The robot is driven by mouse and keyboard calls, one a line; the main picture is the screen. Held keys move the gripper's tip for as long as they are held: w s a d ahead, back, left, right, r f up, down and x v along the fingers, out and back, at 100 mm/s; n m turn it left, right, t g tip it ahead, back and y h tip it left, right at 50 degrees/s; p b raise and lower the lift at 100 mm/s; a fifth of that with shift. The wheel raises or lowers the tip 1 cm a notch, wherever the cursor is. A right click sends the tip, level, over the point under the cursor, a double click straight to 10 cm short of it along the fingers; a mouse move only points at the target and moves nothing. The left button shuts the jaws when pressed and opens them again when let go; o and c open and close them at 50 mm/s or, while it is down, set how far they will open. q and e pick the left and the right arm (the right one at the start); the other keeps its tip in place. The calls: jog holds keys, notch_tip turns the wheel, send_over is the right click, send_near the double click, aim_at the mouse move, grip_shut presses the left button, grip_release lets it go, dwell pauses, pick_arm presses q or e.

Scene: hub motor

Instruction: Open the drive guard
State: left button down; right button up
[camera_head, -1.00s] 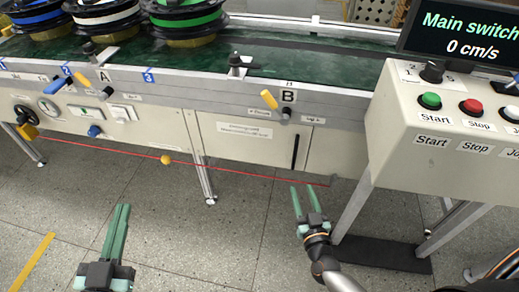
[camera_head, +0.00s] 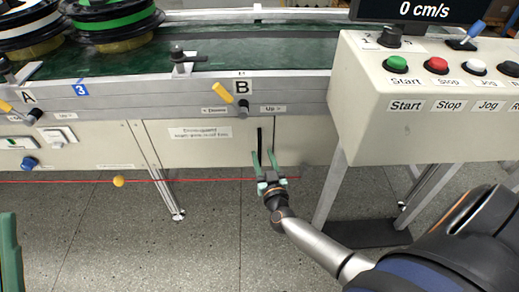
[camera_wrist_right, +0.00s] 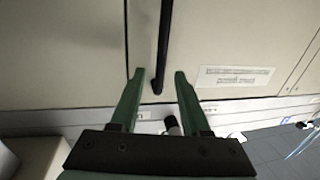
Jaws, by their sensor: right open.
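The drive guard (camera_head: 200,150) is a flat beige panel with a small label, below the conveyor's front rail, and looks closed. Its black vertical bar handle (camera_head: 259,138) is near the panel's right side. My right gripper (camera_head: 263,155) is open, its green fingers pointing up around the handle's lower end. In the right wrist view, the handle (camera_wrist_right: 164,40) runs down between the fingertips of the right gripper (camera_wrist_right: 159,75), with gaps on both sides. Only part of a green finger of my left gripper (camera_head: 9,250) shows at the lower left edge; its jaw opening is hidden.
A control box (camera_head: 425,130) with several buttons stands at the right on metal legs. A red cord (camera_head: 75,181) with a yellow ball (camera_head: 118,181) runs along below the panel. A yellow lever (camera_head: 222,93) sits above the guard. The floor in front is free.

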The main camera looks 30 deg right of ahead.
aim_at(260, 149)
jog(key=shift+b+x, duration=0.55)
jog(key=shift+x, duration=1.75)
jog(key=shift+c, duration=0.2)
grip_shut()
